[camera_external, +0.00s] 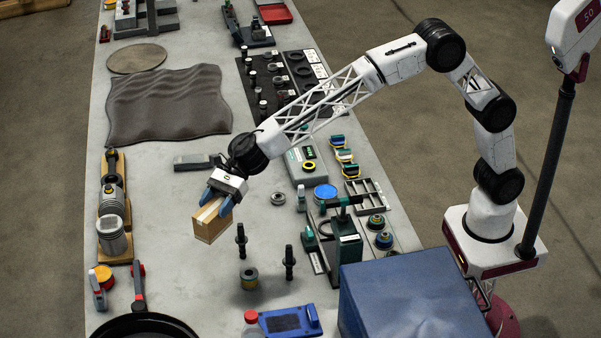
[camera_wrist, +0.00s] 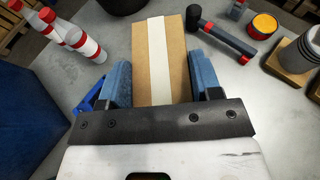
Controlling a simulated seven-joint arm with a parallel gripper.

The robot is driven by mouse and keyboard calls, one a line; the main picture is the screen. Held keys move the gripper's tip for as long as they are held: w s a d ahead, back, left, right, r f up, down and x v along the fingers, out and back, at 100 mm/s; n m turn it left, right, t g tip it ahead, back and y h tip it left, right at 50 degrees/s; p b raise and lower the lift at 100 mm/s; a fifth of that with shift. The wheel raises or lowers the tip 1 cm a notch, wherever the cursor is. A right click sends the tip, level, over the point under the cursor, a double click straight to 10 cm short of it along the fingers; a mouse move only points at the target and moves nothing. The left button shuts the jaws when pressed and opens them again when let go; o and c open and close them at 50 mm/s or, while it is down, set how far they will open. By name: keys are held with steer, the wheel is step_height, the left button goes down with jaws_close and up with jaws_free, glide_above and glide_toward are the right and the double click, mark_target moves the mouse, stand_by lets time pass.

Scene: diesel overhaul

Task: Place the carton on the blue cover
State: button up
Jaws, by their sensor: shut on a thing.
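The carton (camera_external: 211,224) is a tan cardboard box with a pale tape strip along its top. My gripper (camera_external: 216,204) is shut on it, with one blue finger on each side. In the wrist view the carton (camera_wrist: 160,60) sits between the blue fingers and reaches forward from them. I cannot tell for sure whether its base is clear of the bench. The blue cover (camera_external: 405,295) is a large blue boxy surface at the bottom right of the external view, apart from the carton. A dark blue surface at the left edge of the wrist view (camera_wrist: 30,115) appears to be it.
Dark upright bolts (camera_external: 241,240) and a small spool (camera_external: 249,277) stand near the carton. A dark green fixture (camera_external: 346,240) stands between the carton and cover. Red-capped bottles (camera_wrist: 80,38) and a mallet (camera_wrist: 222,38) show in the wrist view. A pan (camera_external: 145,326) lies at the bottom.

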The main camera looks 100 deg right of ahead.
steer(key=s+a+n+g+y, duration=0.1)
steer(key=s+a+n+g, duration=0.25)
steer(key=a, duration=0.35)
steer(key=s+a+r+n+g+y, duration=0.1)
steer(key=s+a+n+g+y, duration=0.15)
steer(key=s+a, duration=0.35)
steer(key=s+a+n+g, duration=0.3)
steer(key=a+g, duration=0.1)
steer(key=a, duration=0.4)
step_height(320, 180, down, 11)
steer(key=shift+d, duration=0.4)
steer(key=shift+w, duration=0.1)
step_height(320, 180, down, 6)
steer(key=shift+f, duration=0.1)
steer(key=shift+f, duration=1.8)
steer(key=shift+f, duration=0.1)
